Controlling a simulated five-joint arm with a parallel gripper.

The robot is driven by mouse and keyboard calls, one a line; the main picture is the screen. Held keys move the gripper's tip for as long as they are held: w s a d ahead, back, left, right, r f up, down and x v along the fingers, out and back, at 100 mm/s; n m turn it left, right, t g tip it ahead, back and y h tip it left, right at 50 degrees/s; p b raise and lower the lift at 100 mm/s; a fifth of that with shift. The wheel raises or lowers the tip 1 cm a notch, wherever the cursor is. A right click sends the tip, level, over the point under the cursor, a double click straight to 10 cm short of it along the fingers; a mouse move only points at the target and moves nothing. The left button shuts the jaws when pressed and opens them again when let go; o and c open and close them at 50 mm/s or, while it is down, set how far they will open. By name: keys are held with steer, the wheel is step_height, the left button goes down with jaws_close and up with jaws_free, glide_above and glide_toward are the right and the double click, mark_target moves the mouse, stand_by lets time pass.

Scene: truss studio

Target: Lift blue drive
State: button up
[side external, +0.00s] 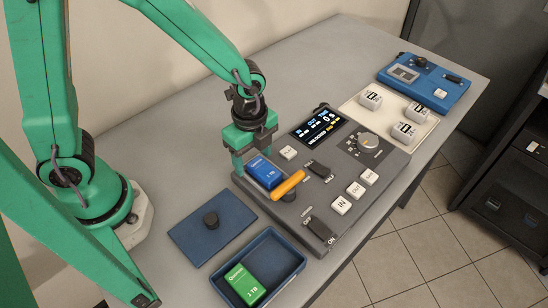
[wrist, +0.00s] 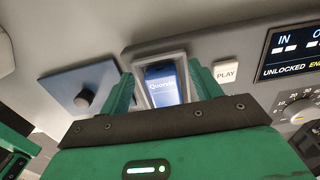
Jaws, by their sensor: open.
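The blue drive (side external: 265,173) sits upright in a slot of the grey control console (side external: 292,226). It also shows in the wrist view (wrist: 165,84), framed by the slot's pale rim. My gripper (side external: 252,160) is over the slot with its jaws open, pointing down. In the wrist view my two green fingers (wrist: 158,92) stand on either side of the drive. I cannot tell whether they touch it.
An orange lever (side external: 287,186) lies close in front of the drive. A blue tray (side external: 292,262) holds a green drive (side external: 244,284). A blue lid with a knob (side external: 211,222) lies on the table (side external: 170,150). A PLAY key (wrist: 227,72) is beside the slot.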

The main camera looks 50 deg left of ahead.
mark_target(254, 161)
steer(key=c, duration=1.2)
steer(key=shift+o, duration=0.2)
steer(key=shift+r, duration=0.15)
steer(key=shift+r, duration=0.7)
steer(key=r, duration=0.2)
steer(key=shift+s+d+r, duration=0.15)
steer(key=shift+d+r, duration=0.05)
steer(key=shift+r, duration=0.2)
steer(key=s+d+r, duration=0.6)
steer(key=s, duration=0.3)
steer(key=shift+d+r, duration=0.3)
steer(key=shift+d, duration=0.05)
